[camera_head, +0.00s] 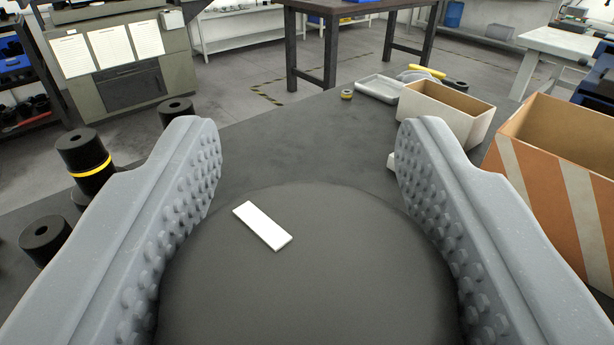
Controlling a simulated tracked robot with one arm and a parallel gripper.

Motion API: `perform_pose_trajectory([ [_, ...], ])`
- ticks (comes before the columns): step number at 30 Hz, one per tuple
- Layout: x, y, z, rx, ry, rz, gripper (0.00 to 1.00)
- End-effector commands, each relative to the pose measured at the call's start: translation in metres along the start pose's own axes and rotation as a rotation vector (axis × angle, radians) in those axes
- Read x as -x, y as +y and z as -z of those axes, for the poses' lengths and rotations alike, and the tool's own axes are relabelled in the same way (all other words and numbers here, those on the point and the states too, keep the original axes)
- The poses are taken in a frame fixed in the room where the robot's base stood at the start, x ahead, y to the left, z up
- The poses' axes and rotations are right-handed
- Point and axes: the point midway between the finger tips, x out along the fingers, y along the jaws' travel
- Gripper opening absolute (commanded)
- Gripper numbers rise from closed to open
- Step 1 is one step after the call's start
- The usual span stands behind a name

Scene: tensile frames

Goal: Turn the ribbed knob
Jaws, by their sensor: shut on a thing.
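The knob (310,260) is a large, dark grey, round piece with a smooth top face and a white rectangular mark (263,226) left of its middle. The mark slants from upper left to lower right. The knob fills the lower middle of the view, and its ribbed side is hidden. My gripper (308,215) has one grey, studded finger on each side of the knob. The fingers are shut on it near the bottom of the view. Their tips reach past the knob's far edge, with the dark bench top between them.
Black cylinders (84,152), one with a yellow band, stand at left. An open cardboard box (445,108) and a larger orange-and-white striped box (560,190) stand close at right. A white tray (379,89) lies behind. The bench top (290,140) beyond the knob is clear.

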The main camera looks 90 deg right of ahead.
Motion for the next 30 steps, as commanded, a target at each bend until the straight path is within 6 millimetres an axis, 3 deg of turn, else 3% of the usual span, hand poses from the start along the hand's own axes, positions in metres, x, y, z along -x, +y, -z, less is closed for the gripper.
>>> perform_pose_trajectory([
  [30,0.0015,0.0093,-0.0038,0.000,0.000,-0.503,0.25],
])
